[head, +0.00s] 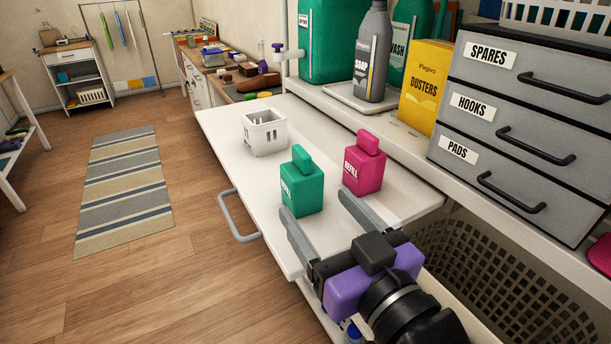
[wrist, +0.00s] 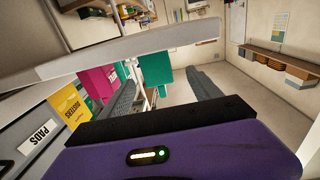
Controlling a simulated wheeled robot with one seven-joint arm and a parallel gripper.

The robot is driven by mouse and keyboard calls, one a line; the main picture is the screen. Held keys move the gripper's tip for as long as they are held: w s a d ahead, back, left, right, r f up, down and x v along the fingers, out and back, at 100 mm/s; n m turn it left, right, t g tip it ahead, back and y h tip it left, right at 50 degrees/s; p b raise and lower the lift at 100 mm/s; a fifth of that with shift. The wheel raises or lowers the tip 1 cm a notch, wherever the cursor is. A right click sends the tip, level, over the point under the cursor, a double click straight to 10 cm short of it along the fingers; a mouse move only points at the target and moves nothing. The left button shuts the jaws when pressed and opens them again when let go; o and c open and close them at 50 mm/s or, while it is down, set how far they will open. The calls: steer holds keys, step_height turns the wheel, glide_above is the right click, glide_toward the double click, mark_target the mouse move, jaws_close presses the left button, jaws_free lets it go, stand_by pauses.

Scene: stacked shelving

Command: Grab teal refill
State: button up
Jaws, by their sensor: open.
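The teal refill (head: 302,186) is a small upright bottle with a teal cap, standing on the white pull-out shelf (head: 228,135). A pink refill (head: 364,166) stands to its right, a little apart. My gripper (head: 325,210) is open and empty, its two grey fingers pointing at the teal refill from the near side. The left fingertip is close to the refill's base; I cannot tell whether it touches. In the wrist view the teal refill (wrist: 155,68) shows between the fingers, beyond their tips, and the pink refill (wrist: 98,83) lies left of the left finger.
A white slotted basket (head: 264,132) stands farther back on the pull-out shelf. Behind are a yellow dusters box (head: 424,85), a grey soap bottle (head: 373,55) and grey labelled drawers (head: 525,110). A laundry basket (head: 490,290) is below at right. Open floor lies left.

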mark_target(310, 191)
steer(key=shift+d+p+x, duration=0.2)
steer(key=shift+p+x, duration=0.5)
steer(key=shift+x, duration=3.25)
steer(key=shift+d+f, duration=0.1)
steer(key=c, duration=1.5)
steer(key=shift+c, duration=0.2)
